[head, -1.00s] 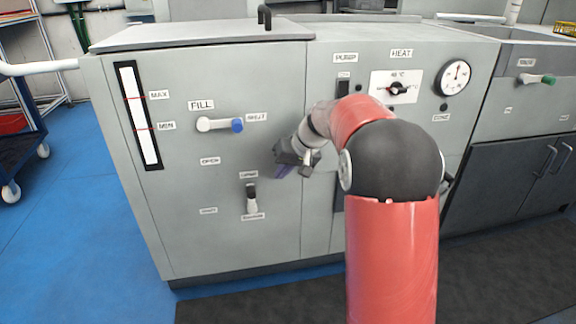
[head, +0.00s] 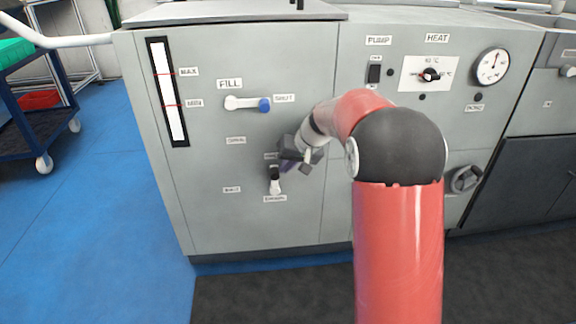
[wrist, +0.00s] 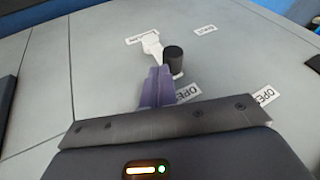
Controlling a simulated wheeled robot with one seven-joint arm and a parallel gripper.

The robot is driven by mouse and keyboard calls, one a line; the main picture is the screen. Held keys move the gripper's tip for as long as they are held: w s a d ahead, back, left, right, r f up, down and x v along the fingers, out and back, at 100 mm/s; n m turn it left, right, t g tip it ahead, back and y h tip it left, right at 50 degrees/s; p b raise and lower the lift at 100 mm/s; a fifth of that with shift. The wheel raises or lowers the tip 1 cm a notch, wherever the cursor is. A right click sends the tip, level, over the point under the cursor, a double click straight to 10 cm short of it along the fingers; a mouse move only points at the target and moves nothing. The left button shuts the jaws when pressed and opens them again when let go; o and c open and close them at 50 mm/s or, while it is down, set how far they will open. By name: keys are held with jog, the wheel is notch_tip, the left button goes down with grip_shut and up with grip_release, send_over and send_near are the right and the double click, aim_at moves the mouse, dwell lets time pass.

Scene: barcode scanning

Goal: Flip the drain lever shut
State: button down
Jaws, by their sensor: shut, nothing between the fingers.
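The drain lever (head: 275,183) is on the lower front of the grey machine. It stands upright, its black grip up by the small upper label and its pale pivot above the DRAIN label (head: 275,199). The SHUT label (head: 232,189) is to its left. In the wrist view the lever (wrist: 173,60) shows its black grip towards the camera and a pale body behind. My gripper (head: 287,166) is at the lever's upper right, its purple fingers (wrist: 158,86) shut and empty. The fingertips appear close beside the grip; I cannot tell whether they touch.
The FILL lever (head: 247,104) with a blue tip is above, lying horizontal. A level gauge (head: 167,92) is at the left. The pump switch (head: 374,74), heat dial (head: 429,76) and round gauge (head: 491,66) are at the right. Blue floor (head: 100,220) is clear at the left.

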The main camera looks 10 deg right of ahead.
jog(key=shift+a+r+h+p, duration=0.15)
jog(key=shift+a+h+p, duration=0.2)
jog(key=shift+p, duration=0.25)
jog(key=shift+a, duration=0.15)
jog(key=shift+a+r+h+p, duration=0.3)
jog(key=shift+a+h+p, duration=0.3)
jog(key=shift+p, duration=0.55)
jog(key=a+f+n+h+p, duration=0.2)
jog(key=a+f+n+h, duration=0.1)
jog(key=a+f+h, duration=0.6)
jog(key=shift+w+a+f+h, duration=0.2)
jog(key=shift+w+a+h, duration=0.1)
jog(key=shift+a+h, duration=1.95)
jog(key=shift+d+h, duration=0.4)
